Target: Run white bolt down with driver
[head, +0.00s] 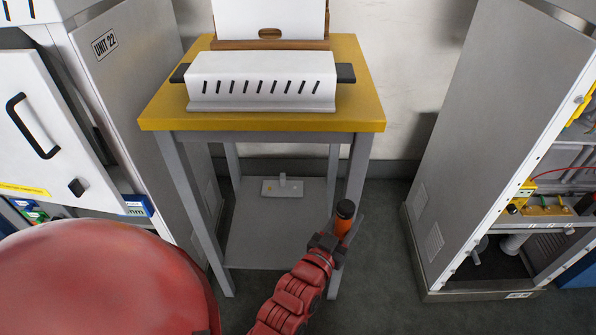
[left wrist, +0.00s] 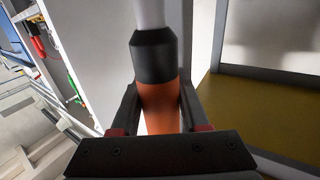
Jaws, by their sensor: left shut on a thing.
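My left gripper (head: 327,243) is shut on the driver (head: 344,224), which has an orange handle and a black end. In the head view it is held up in front of the yellow-topped table's right front leg. In the left wrist view the gripper (left wrist: 160,115) has a finger on each side of the orange handle (left wrist: 160,100), with a black collar and a pale shaft beyond it. The driver's tip is out of that frame. I cannot make out a white bolt in either view. My right gripper is not in view.
A yellow-topped table (head: 160,112) carries a white slotted box (head: 262,80). Its lower shelf holds a small grey plate with an upright post (head: 282,187). Cabinets stand left (head: 130,70) and right (head: 470,120); the right one is open, with a yellow block (head: 545,210) inside. Floor between is clear.

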